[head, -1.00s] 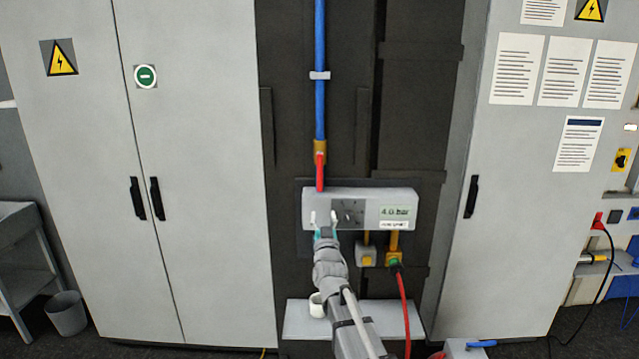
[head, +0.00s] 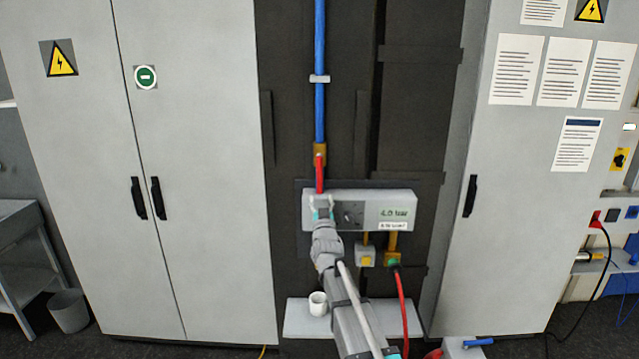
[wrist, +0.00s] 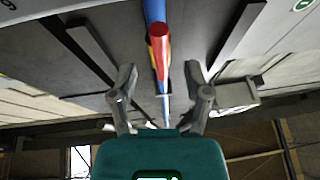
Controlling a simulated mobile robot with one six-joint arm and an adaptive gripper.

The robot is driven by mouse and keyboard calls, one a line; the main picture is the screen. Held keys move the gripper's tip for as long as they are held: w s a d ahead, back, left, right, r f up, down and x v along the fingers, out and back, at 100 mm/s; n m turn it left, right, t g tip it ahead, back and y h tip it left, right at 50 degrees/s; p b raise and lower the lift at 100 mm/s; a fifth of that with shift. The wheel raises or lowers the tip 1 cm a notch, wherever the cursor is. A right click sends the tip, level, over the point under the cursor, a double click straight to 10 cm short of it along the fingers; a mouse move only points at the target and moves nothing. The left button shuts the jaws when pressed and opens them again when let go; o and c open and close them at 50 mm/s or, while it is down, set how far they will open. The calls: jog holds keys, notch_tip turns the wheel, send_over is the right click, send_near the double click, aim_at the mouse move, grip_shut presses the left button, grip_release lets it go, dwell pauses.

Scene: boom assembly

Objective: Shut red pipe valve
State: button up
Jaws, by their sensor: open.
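The red valve handle (head: 320,174) hangs straight down, in line with the blue pipe (head: 320,110), below a brass valve body (head: 319,151). My gripper (head: 321,203) is open just below the handle's lower end, in front of the grey panel box. In the wrist view the rounded end of the red handle (wrist: 158,42) shows beyond and between the two spread fingers of my gripper (wrist: 158,80). The fingers look apart from the handle, and nothing is held.
The grey box (head: 400,197) with a dial and a 4.0 bar display sits right behind my gripper. A white cup (head: 318,304) stands on a shelf (head: 297,318) below. A red hose (head: 403,310) hangs at the right. Cabinets (head: 210,240) flank the dark panel.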

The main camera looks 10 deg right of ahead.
aim_at(320, 189)
jog(key=shift+p+x, duration=1)
jog(key=shift+x, duration=2.15)
grip_shut()
